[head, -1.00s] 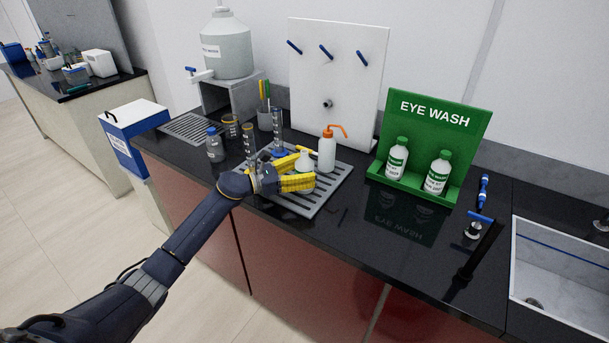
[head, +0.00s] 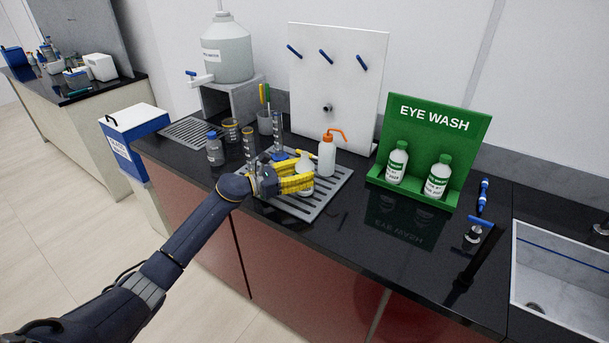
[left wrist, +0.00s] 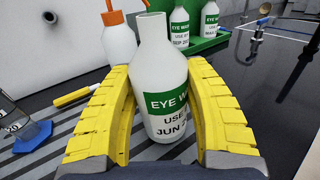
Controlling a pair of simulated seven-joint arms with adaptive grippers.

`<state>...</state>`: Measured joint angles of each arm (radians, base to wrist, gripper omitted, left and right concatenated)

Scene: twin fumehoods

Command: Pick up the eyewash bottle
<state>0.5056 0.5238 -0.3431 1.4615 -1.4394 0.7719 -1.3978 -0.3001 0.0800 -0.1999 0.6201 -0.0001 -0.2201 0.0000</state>
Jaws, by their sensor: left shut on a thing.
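A white eyewash bottle (head: 306,163) with a green label and an open, capless neck is upright over the grey slatted rack. In the left wrist view the bottle (left wrist: 160,70) stands between the yellow fingers of my left gripper (left wrist: 158,82). My left gripper (head: 303,179) is shut on its body from both sides. Two more capped eyewash bottles (head: 396,163) (head: 438,176) stand in the green eye wash holder (head: 440,121). My right gripper is not in view.
An orange-topped wash bottle (head: 327,155) stands close behind the held bottle. Graduated cylinders (head: 249,146) and a blue-capped bottle (head: 214,150) are to the left. The slatted rack (head: 323,203) lies on the black counter, with a tap (head: 477,232) and sink (head: 560,265) at right.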

